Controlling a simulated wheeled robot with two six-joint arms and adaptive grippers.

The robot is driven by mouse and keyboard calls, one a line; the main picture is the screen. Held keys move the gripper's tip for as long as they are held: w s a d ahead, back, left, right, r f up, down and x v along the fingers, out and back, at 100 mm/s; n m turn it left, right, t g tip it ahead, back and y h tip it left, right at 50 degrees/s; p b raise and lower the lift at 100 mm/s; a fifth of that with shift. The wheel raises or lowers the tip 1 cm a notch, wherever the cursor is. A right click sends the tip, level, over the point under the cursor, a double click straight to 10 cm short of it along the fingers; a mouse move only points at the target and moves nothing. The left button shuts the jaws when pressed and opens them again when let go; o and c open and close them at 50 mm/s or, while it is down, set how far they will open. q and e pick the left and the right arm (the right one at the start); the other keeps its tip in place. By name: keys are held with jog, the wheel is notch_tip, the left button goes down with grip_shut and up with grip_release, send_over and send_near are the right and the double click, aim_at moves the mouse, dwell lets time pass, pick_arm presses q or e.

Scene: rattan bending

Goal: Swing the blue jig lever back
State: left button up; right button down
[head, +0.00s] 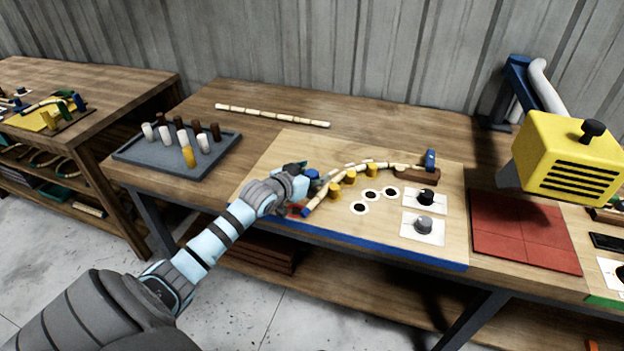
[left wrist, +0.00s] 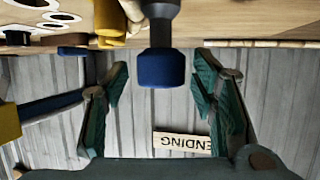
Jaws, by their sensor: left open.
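The blue lever knob (left wrist: 162,70) on a dark shaft stands between the two spread fingers of my left gripper (left wrist: 162,90) in the left wrist view, with a gap to each finger. In the head view the blue knob (head: 312,174) shows beside my left gripper (head: 301,190), which is open at the left end of the jig. A pale jointed rattan rod (head: 345,171) curves along several yellow pegs (head: 349,177) on the light board. Its right end is near a blue clamp (head: 431,158) on a brown block (head: 402,175). My right gripper is out of view.
A grey tray (head: 135,157) with several upright pegs stands left. A straight rod (head: 272,115) lies behind.

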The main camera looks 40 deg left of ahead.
pick_arm(q)
jog(key=shift+w, duration=0.2)
jog(key=shift+s+a, duration=0.1)
jog(key=shift+c, duration=0.6)
grip_shut()
